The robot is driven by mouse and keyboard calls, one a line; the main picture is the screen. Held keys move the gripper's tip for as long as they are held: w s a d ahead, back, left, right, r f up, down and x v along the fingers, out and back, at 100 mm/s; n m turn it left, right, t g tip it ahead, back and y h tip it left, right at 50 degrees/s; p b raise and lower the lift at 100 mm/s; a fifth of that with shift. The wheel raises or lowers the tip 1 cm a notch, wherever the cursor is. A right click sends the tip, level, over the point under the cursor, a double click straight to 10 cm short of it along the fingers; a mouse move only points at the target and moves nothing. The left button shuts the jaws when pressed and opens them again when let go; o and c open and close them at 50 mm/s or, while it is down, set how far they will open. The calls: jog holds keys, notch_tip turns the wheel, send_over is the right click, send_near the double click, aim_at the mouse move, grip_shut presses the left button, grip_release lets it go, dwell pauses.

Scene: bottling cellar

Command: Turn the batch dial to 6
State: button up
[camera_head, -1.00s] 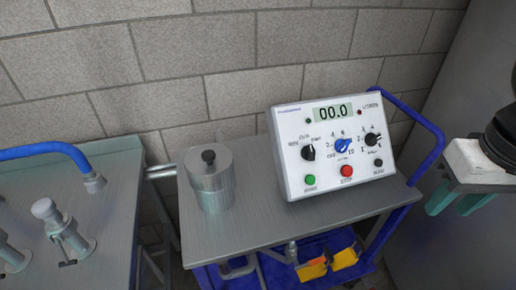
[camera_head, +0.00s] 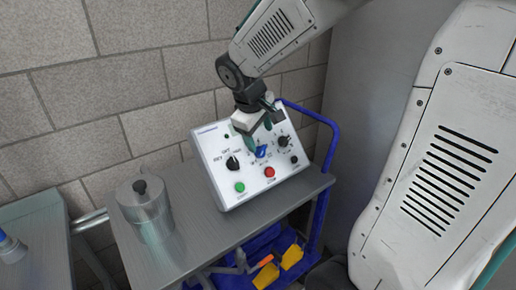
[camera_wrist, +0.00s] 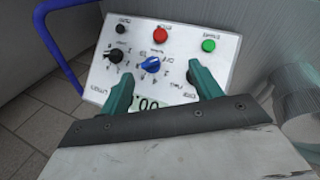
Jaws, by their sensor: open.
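A white control box (camera_head: 222,185) stands tilted back on a grey cart. Its middle knob is blue (camera_head: 261,152), with a ring of small marks around it. The blue knob also shows upside down in the wrist view (camera_wrist: 151,65); I cannot read for sure which mark it points to. My gripper (camera_head: 261,136) is open just in front of the box's face. In the wrist view its two green fingers (camera_wrist: 160,72) are spread on either side of the blue knob, apart from it. My gripper hides the display in the head view; the wrist view shows part of it (camera_wrist: 150,103).
Black knobs flank the blue one, left (camera_head: 233,163) and right (camera_head: 284,141). Below are green (camera_head: 240,187), red (camera_head: 269,172) and black (camera_head: 294,160) buttons. A metal canister (camera_head: 148,210) stands left of the box. A blue cart handle (camera_head: 326,125) rises at right.

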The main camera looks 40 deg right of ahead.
jog(key=n, duration=0.1)
send_near(260, 150)
jog(key=shift+n, duration=0.3)
jog(key=x, duration=0.8)
jog(key=shift+s+d+f, duration=0.1)
jog(key=shift+f, duration=0.1)
jog(key=c, duration=1)
